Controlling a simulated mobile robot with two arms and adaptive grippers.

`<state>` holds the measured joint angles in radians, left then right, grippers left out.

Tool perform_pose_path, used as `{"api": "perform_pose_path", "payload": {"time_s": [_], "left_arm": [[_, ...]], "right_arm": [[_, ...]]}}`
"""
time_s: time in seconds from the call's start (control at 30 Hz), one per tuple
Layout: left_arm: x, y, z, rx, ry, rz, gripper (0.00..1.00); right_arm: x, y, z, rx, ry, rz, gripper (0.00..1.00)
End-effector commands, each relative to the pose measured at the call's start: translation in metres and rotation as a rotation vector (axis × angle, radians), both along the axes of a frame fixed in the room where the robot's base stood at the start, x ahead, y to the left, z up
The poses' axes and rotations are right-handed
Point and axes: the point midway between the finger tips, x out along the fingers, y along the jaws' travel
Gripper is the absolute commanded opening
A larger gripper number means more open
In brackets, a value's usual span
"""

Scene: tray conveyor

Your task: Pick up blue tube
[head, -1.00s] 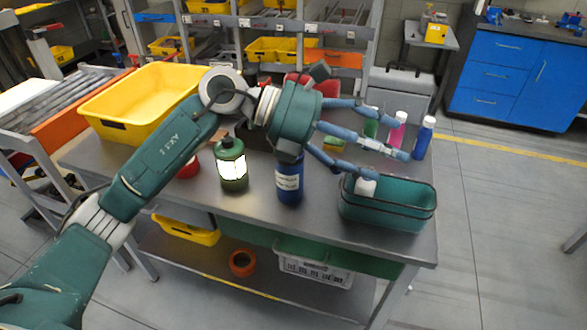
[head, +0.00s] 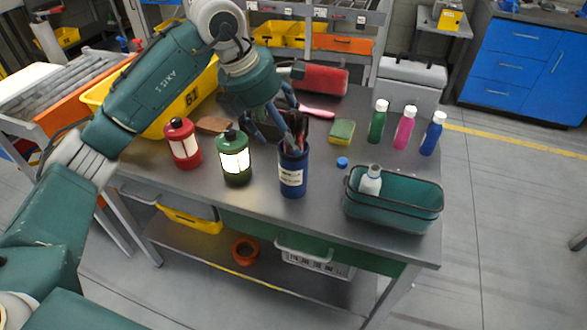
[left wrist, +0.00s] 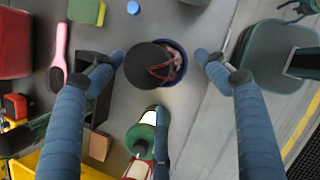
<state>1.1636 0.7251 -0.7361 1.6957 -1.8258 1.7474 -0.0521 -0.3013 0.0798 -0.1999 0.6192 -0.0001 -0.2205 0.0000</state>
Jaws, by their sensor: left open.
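A blue cylindrical tube (head: 292,182) with a white label stands upright on the metal table and holds dark and red-handled tools. From above it shows in the left wrist view as a round blue rim (left wrist: 180,50) around the tools and a dark disc-like shape. My left gripper (head: 278,140) is open above and just behind the tube, its fingers spread. In the left wrist view the fingers (left wrist: 158,75) lie on both sides of the tube, with a third finger below it. Contact is hard to tell.
A teal bin (head: 395,212) with a white bottle (head: 371,180) is at right. Green, pink and blue (head: 432,135) bottles stand behind it. A sponge (head: 341,132) and blue cap (head: 342,162) lie between.

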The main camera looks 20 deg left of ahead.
Motion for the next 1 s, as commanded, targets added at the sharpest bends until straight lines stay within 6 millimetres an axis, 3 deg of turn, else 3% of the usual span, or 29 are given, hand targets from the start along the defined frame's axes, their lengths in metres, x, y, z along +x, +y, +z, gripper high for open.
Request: {"api": "perform_pose_path", "payload": {"time_s": [0.17, 0.5, 0.77, 1.0], "left_arm": [[0.002, -0.005, -0.011, -0.001, 0.001, -0.002, 0.75], [0.01, -0.02, -0.052, -0.002, 0.001, -0.002, 0.75], [0.011, -0.02, -0.055, -0.002, -0.001, -0.001, 0.75], [0.011, -0.02, -0.055, -0.002, -0.001, -0.001, 0.29]], "right_arm": [[0.0, 0.003, 0.005, 0.003, 0.0, -0.001, 0.73], [0.0, 0.003, 0.02, 0.003, 0.0, -0.001, 0.73], [0.001, 0.002, 0.019, 0.002, -0.002, -0.001, 0.73], [0.001, 0.0, 0.019, -0.001, -0.002, 0.0, 0.73]]}}
